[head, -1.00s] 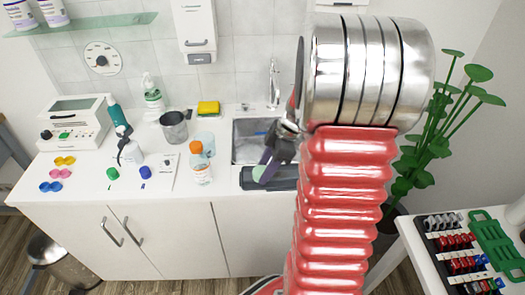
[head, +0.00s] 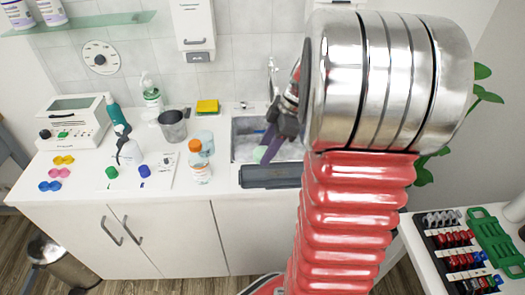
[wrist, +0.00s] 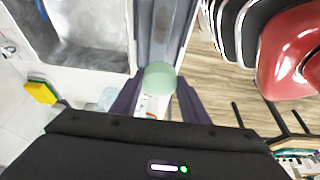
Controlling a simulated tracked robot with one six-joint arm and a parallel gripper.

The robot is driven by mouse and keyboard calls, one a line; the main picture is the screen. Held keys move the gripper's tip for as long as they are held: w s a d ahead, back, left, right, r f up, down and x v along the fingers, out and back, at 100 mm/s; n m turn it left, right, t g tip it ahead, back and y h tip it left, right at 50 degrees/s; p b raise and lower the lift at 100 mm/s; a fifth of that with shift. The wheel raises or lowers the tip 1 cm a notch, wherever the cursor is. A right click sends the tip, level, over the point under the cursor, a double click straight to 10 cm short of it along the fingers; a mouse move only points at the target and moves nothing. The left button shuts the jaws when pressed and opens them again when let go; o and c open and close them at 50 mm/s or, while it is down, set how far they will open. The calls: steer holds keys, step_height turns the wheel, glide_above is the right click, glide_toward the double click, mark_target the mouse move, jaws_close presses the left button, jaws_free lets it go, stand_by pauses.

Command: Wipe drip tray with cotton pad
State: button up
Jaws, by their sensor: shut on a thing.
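The drip tray (head: 270,178) is a long dark grey tray on the counter's front edge, before the sink. It shows in the wrist view (wrist: 163,30) running away from the gripper. My gripper (head: 263,150) is shut on the cotton pad (head: 259,153), a pale green round piece between the purple fingertips. In the wrist view the pad (wrist: 159,77) overlaps the tray's near end. I cannot tell whether it touches the tray. My arm hides the right side of the sink.
The sink (head: 243,148) lies behind the tray. An orange-capped bottle (head: 200,167) stands close to the tray's left, with a clear cup (head: 206,139) behind it. A yellow sponge (head: 207,106) and metal beaker (head: 173,126) stand further back. A rack of tools (head: 458,250) is at right.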

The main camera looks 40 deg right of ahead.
stand_by(0.3)
steer(key=shift+w+d+r+m+t, duration=0.1)
steer(key=shift+d+m+t, duration=0.1)
steer(key=shift+m, duration=0.25)
steer(key=shift+w+d+m+t, duration=0.1)
steer(key=shift+d+m, duration=0.05)
steer(key=shift+m, duration=0.3)
steer(key=w+a+r+m+t+h, duration=0.1)
steer(key=w+r+m+h, duration=0.1)
steer(key=w+m, duration=0.3)
steer(key=w+a+r+m+h, duration=0.1)
steer(key=w+r+m, duration=0.15)
steer(key=w, duration=0.45)
steer(key=w+a+r, duration=0.1)
steer(key=w+a, duration=0.2)
steer(key=a, duration=0.4)
steer(key=w+a+r+n, duration=0.1)
steer(key=w+a, duration=0.3)
steer(key=a, duration=0.3)
steer(key=w+a+r, duration=0.2)
steer(key=w+a, duration=0.1)
steer(key=a, duration=0.4)
steer(key=shift+w+y, duration=0.25)
steer(key=shift+y, duration=0.05)
steer(key=shift+n, duration=0.25)
